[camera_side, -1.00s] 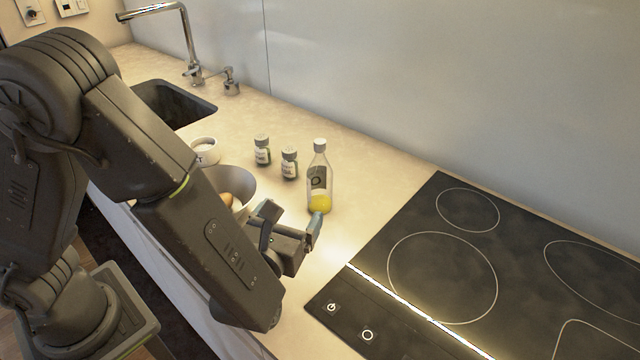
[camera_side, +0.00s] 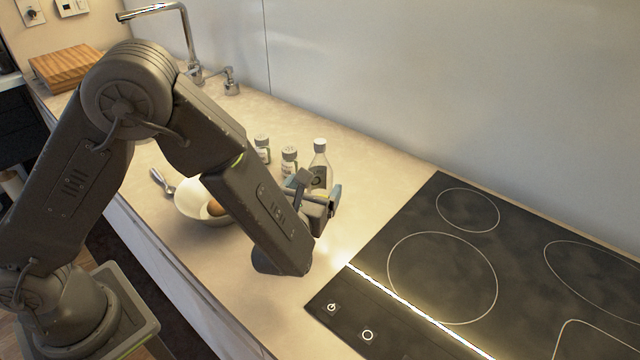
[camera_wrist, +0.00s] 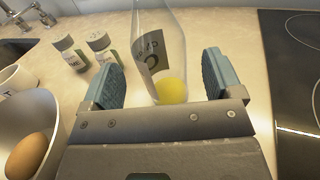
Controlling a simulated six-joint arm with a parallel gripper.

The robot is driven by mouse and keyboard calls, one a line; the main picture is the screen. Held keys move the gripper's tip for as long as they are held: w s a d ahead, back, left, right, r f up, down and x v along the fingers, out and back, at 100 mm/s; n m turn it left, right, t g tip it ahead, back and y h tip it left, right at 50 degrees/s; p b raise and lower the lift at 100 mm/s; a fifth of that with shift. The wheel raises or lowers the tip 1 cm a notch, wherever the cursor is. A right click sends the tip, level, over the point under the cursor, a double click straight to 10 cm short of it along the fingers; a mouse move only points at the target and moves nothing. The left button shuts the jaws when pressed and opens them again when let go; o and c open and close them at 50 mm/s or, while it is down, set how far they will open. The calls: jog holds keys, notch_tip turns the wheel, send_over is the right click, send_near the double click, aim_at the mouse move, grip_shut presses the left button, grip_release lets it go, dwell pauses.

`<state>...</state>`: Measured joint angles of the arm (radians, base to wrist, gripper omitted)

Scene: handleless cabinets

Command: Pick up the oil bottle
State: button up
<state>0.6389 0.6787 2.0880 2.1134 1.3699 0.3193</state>
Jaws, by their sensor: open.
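The oil bottle (camera_side: 319,165) is clear glass with a white cap, a dark label and yellow oil at the bottom. It stands upright on the counter. In the side view my gripper (camera_side: 318,190) is in front of it and hides its lower part. In the wrist view the bottle (camera_wrist: 161,50) stands ahead between the two open blue-grey fingers of my gripper (camera_wrist: 160,85), with its top cut off by the frame. I see no finger touching it; how deep it sits between them is hard to tell.
Two small spice jars (camera_side: 289,161) (camera_wrist: 70,54) stand left of the bottle. A bowl (camera_side: 190,204) with an egg (camera_wrist: 30,155) is further left. A black cooktop (camera_side: 440,260) lies to the right. A wall (camera_side: 420,80) rises behind; the counter between bottle and cooktop is clear.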

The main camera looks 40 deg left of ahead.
aim_at(317, 167)
jog(key=x, duration=0.3)
jog(key=shift+w, duration=0.25)
jog(key=shift+r, duration=0.1)
jog(key=c, duration=1.1)
jog(key=shift+r, duration=0.65)
notch_tip(317, 167, up, 3)
jog(key=shift+f, duration=0.1)
jog(key=s+a+r, duration=0.4)
jog(key=a+r, duration=0.2)
jog(key=a, duration=0.4)
jog(key=shift+s+d+f+n+g+y, duration=0.2)
jog(key=shift+s+d+n+g+y, duration=0.3)
jog(key=shift+s+y, duration=0.3)
jog(key=shift+s+d+f+n+g+y, duration=0.15)
jog(key=shift+s+d+n+g+y, duration=0.15)
jog(key=shift+s+d+n+y, duration=0.5)
jog(key=shift+s+d+f+n+g+y, duration=0.2)
jog(key=shift+s+d+n+g+y, duration=0.15)
jog(key=shift+s+y, duration=0.45)
